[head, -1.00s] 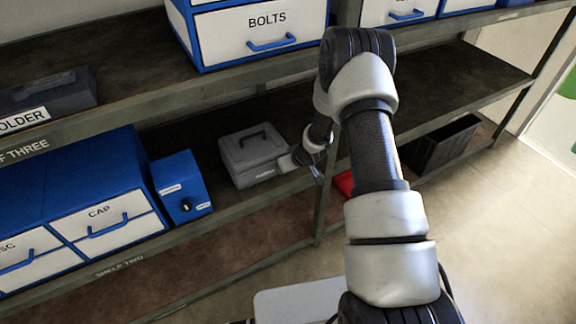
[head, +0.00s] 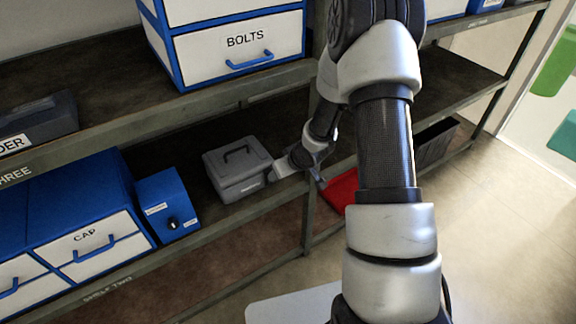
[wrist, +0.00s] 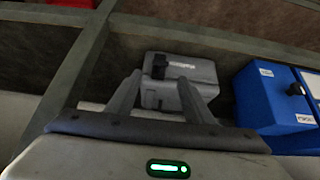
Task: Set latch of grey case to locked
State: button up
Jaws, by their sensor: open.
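The grey case (head: 236,170) sits on the middle shelf with its dark handle on top of the lid. Its front bears a dark latch and a pale label, which also show on the case in the wrist view (wrist: 176,92). The dark latch (wrist: 158,66) is at the front, left of the label; I cannot tell its setting. My gripper (wrist: 158,88) is open and empty, with its two fingers pointing at the case front. In the head view my gripper (head: 277,172) is at the case's right front side. I cannot tell whether it touches.
A blue box with a black knob (head: 168,205) stands left of the case, beside the CAP drawers (head: 98,245). A shelf post (head: 309,215) stands just right of my gripper. A red bin (head: 342,188) and a black bin (head: 436,143) lie further right.

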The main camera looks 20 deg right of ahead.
jog(key=v, duration=0.5)
jog(key=shift+s+r+p, duration=0.25)
jog(key=shift+p, duration=0.15)
jog(key=s+d+r+m+h+p, duration=0.1)
jog(key=s+d+r+h+p, duration=0.15)
jog(key=r, duration=0.95)
jog(key=s+d+r+m+h+p, duration=0.1)
jog(key=s+r+p, duration=0.15)
jog(key=r, duration=0.85)
jog(key=s+a+r+p, duration=0.2)
jog(key=s+a+r, duration=0.1)
jog(key=s+r, duration=0.5)
jog(key=s+a+r+m+y+p, duration=0.1)
jog(key=s+a+r+p, duration=0.1)
jog(key=s+r, duration=0.6)
jog(key=s+a, duration=0.1)
jog(key=s, duration=0.5)
jog(key=shift+r+m+g, duration=0.3)
jog(key=shift+g, duration=0.1)
